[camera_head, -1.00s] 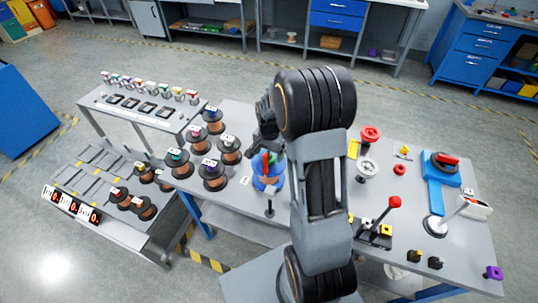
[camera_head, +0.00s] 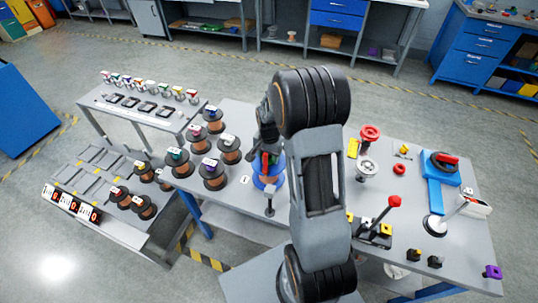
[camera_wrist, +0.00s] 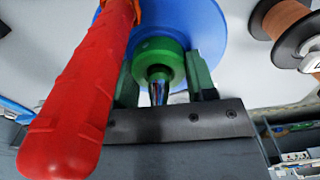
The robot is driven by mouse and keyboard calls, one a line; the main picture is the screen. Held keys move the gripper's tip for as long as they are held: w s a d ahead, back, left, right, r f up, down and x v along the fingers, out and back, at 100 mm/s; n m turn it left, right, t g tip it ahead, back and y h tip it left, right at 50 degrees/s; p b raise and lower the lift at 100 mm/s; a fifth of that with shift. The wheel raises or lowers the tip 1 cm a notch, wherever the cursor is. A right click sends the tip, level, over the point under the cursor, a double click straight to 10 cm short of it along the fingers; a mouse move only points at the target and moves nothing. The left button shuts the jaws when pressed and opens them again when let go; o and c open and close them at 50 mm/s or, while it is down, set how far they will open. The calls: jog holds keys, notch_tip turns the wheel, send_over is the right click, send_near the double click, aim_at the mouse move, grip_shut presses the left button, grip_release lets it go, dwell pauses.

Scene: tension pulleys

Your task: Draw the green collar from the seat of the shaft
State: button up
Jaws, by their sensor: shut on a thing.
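In the wrist view the green collar (camera_wrist: 158,60) is a round ring around the shiny metal shaft (camera_wrist: 158,90), whose end shows through it. The blue disc (camera_wrist: 203,28) is behind the collar; I cannot tell whether they touch. My gripper (camera_wrist: 164,72) has its green-padded fingers at the left and right of the collar, shut on it. A big red handle (camera_wrist: 75,95) stands close in front on the left and hides part of the left finger. In the head view the blue base (camera_head: 268,184) shows below my gripper; the collar is mostly hidden there.
Copper spools (camera_head: 212,173) stand left of the station, and one (camera_wrist: 297,30) shows at the wrist view's upper right. A red handwheel (camera_head: 370,134), a red-knobbed lever (camera_head: 393,201) and a blue fixture (camera_head: 440,195) stand to the right on the bench.

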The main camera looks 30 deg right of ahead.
jog(key=shift+c, duration=1.4)
jog(key=shift+r+p, duration=1.3)
jog(key=shift+r, duration=0.7)
jog(key=shift+r+p, duration=1.05)
jog(key=shift+r, duration=0.5)
jog(key=shift+r, duration=0.3)
jog(key=shift+r+p, duration=1.55)
jog(key=shift+r, duration=0.4)
